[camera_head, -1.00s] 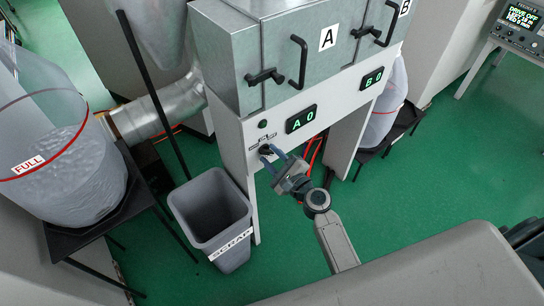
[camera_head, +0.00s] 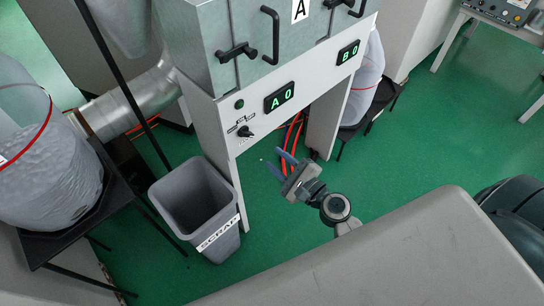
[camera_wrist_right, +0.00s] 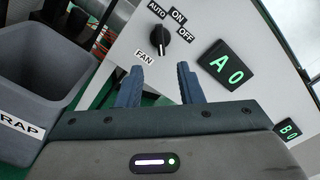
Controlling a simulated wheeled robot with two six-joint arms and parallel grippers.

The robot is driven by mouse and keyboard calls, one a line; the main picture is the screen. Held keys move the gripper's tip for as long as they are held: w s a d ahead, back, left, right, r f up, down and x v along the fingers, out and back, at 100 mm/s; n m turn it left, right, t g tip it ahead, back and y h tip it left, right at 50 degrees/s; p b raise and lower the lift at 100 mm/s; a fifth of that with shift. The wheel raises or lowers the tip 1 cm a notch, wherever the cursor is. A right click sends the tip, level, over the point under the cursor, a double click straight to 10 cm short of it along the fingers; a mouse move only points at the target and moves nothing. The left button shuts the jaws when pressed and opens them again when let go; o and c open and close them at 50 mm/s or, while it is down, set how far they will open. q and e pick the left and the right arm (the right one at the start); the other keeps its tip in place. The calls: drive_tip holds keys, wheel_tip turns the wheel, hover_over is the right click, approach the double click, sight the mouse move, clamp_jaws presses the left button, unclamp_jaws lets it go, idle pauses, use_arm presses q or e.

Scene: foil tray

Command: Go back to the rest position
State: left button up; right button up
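My right gripper (camera_head: 283,163) is in the head view in front of the machine, below the A 0 display. Its two blue-grey fingers are apart with nothing between them. In the right wrist view the fingers (camera_wrist_right: 158,84) are also apart and empty. My left gripper is not in view.
A grey scrap bin (camera_head: 195,205) stands left of the machine's leg. A clear bag with a red band (camera_head: 50,155) rests on a black stand at the left. Red hoses (camera_head: 291,130) hang under the machine (camera_head: 232,150). Green floor is open at the right.

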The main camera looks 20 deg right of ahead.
drive_tip(key=shift+f, duration=0.1)
idle(0.5)
drive_tip(key=s+d+f+n+g+h, duration=0.1)
drive_tip(key=s+d+f+n+g, duration=0.2)
drive_tip(key=f, duration=0.8)
drive_tip(key=s+f+n+g+h, duration=0.25)
drive_tip(key=s+f+n, duration=0.2)
drive_tip(key=f, duration=0.65)
drive_tip(key=s+d+f+n+g, duration=0.2)
drive_tip(key=f+n+g, duration=0.15)
drive_tip(key=f, duration=0.75)
drive_tip(key=s+d+f+n+g+h, duration=0.1)
drive_tip(key=s+d+f+n+g, duration=0.1)
drive_tip(key=s+f+n, duration=0.4)
drive_tip(key=s+d+f+n+g+h, duration=0.2)
drive_tip(key=s+f+n, duration=0.4)
drive_tip(key=s+f, duration=0.6)
drive_tip(key=s+d+g, duration=0.1)
drive_tip(key=s+g, duration=0.1)
drive_tip(key=s, duration=0.4)
drive_tip(key=shift+s+d+f+n+g, duration=0.2)
drive_tip(key=shift+d+n+g, duration=0.1)
drive_tip(key=shift+h, duration=0.25)
